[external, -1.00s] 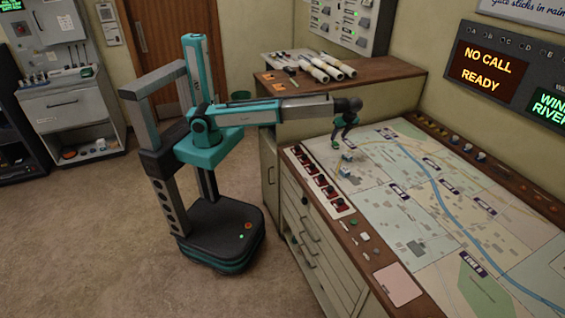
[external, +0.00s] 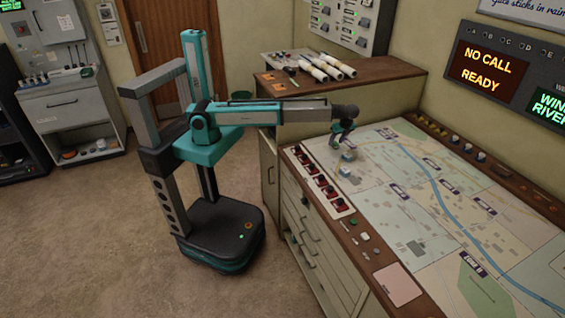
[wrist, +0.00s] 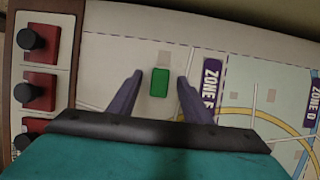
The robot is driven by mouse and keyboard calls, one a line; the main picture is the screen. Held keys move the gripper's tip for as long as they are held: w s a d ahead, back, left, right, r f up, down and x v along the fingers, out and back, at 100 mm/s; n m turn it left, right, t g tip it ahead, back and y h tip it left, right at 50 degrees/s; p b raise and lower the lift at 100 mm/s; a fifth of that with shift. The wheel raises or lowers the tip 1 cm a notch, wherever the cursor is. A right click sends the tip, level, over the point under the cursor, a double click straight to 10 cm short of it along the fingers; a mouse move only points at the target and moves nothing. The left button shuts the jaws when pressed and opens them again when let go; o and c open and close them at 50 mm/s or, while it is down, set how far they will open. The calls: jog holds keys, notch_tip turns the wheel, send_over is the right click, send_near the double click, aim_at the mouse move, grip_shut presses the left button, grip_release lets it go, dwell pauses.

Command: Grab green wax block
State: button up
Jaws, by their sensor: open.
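The green wax block (wrist: 159,82) lies on the map table, between the two fingers of my gripper in the wrist view. My gripper (wrist: 153,85) is open, with a gap on each side of the block. The green block is hidden or too small to make out there. I cannot tell how far the fingertips are above the table.
A row of red switches with black knobs (external: 322,181) runs along the table edge, left of the gripper in the wrist view (wrist: 38,95). A small blue and white object (external: 346,158) sits near the gripper. Rolled papers (external: 325,67) lie on the cabinet behind.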

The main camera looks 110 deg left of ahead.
aim_at(335, 143)
jog(key=shift+s+f, duration=0.1)
jog(key=shift+f, duration=0.15)
dwell(0.4)
grip_shut()
jog(key=shift+r, duration=0.15)
jog(key=shift+a+r+b, duration=0.1)
jog(key=shift+r+b, duration=0.55)
jog(key=shift+r, duration=1)
jog(key=s+d+b, duration=0.1)
jog(key=s+d, duration=0.1)
jog(key=s, duration=0.2)
jog(key=s+d+r+b, duration=0.1)
jog(key=s+d, duration=0.1)
jog(key=s, duration=0.3)
jog(key=s+d+b, duration=0.1)
jog(key=s+d, duration=0.2)
jog(key=s, duration=0.2)
jog(key=shift+s+d+r, duration=0.1)
jog(key=shift+s+r, duration=0.05)
jog(key=shift+r, duration=0.05)
